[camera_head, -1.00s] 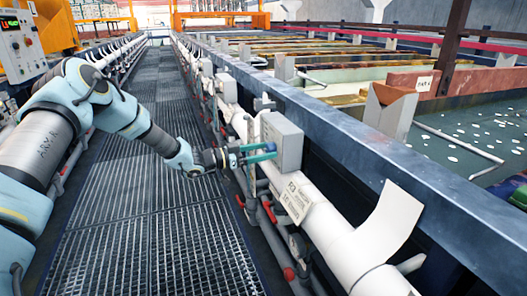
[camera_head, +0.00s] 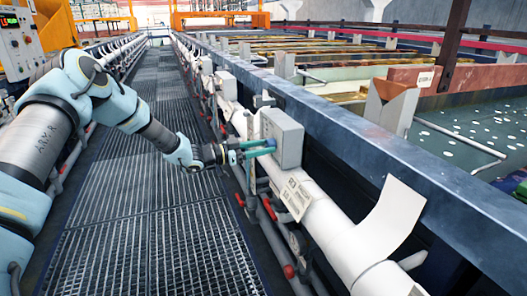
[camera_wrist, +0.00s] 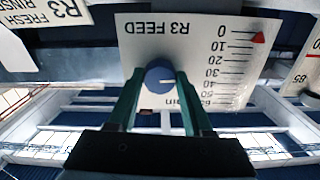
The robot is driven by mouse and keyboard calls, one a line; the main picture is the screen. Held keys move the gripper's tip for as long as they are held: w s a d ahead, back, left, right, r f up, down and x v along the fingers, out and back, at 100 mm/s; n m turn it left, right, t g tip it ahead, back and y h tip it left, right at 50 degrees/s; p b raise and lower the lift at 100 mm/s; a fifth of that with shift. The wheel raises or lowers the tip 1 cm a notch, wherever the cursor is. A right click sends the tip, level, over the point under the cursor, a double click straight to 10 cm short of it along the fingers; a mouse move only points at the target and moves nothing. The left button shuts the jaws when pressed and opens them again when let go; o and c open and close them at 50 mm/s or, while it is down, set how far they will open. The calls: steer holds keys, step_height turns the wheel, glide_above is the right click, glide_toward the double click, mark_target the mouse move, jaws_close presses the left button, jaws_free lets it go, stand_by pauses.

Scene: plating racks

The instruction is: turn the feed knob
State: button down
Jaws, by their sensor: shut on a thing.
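The feed knob (camera_wrist: 159,75) is a round blue knob with a pale pointer line. It sits on a white plate (camera_wrist: 190,50) marked "R3 FEED", upside down in the wrist view. In the head view my gripper (camera_head: 268,147) reaches the grey box (camera_head: 283,138) from the left. The knob is hidden there by the fingers.
White pipes (camera_head: 325,215) with red-handled valves run below the box. A blue tank rim (camera_head: 360,150) lies to the right, with liquid tanks beyond. A grated walkway (camera_head: 150,220) is clear on the left. Other labels (camera_wrist: 60,12) flank the plate.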

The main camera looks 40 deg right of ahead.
steer(key=shift+m+b, duration=1.7)
steer(key=shift+b, duration=0.5)
steer(key=shift+c, duration=1.6)
jaws_free()
steer(key=shift+w, duration=0.1)
steer(key=b+v, duration=0.2)
steer(key=v, duration=0.8)
steer(key=shift+a, duration=0.4)
steer(key=shift+w, duration=0.2)
